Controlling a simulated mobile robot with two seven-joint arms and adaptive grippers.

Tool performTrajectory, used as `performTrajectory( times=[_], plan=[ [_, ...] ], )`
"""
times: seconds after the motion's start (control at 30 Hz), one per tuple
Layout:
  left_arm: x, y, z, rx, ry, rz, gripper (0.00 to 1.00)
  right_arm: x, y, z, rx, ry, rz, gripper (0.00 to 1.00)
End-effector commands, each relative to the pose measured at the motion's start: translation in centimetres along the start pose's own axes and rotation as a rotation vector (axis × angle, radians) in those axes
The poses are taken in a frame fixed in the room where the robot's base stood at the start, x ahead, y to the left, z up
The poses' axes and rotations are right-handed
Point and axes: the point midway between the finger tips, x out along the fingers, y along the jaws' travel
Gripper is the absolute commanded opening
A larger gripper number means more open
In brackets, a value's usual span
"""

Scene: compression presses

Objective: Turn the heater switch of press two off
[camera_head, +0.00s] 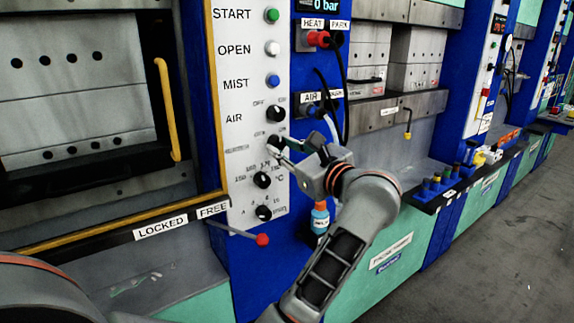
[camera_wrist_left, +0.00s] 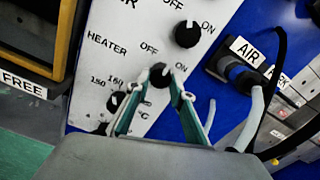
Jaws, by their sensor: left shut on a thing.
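The heater switch (camera_wrist_left: 160,75) is a round black knob on a white panel, with HEATER printed to its left and OFF and ON marks above and right of it. A small pale mark shows on its upper edge, but I cannot tell exactly which label it points at. In the head view the heater switch (camera_head: 273,142) is partly hidden by my left gripper (camera_head: 277,150). In the wrist view the two fingers of my left gripper (camera_wrist_left: 158,90) stand on either side of the knob, shut on it. My right gripper is not in view.
The AIR switch (camera_wrist_left: 187,34) sits just above, and a temperature dial (camera_head: 262,180) and a lower dial (camera_head: 264,213) sit below. A red-tipped lever (camera_head: 262,240) sticks out below the panel. Hoses (camera_head: 344,95) hang to the right. A yellow handle (camera_head: 167,110) is left.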

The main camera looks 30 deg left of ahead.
Motion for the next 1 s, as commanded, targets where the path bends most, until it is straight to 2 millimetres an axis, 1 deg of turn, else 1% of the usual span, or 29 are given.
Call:
performTrajectory(
  times=[0.03, 0.3, 0.5, 0.73, 1.0],
  plan=[
    [0.1, 0.1, -1.1, -0.038, 0.006, 0.002, 0.01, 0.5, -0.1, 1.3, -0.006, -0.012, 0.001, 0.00],
    [0.1, 0.0, -0.8, -0.265, 0.005, 0.003, 0.01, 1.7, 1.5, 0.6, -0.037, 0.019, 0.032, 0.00],
    [0.1, -0.1, -0.5, -0.388, 0.004, 0.003, 0.01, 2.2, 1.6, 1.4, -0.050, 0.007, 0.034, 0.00],
    [0.1, -0.1, -0.2, -0.471, 0.003, 0.002, 0.01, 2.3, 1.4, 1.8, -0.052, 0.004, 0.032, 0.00],
    [0.1, -0.2, 0.1, -0.500, 0.002, 0.002, 0.01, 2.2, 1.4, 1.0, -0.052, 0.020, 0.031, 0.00]
  ],
)
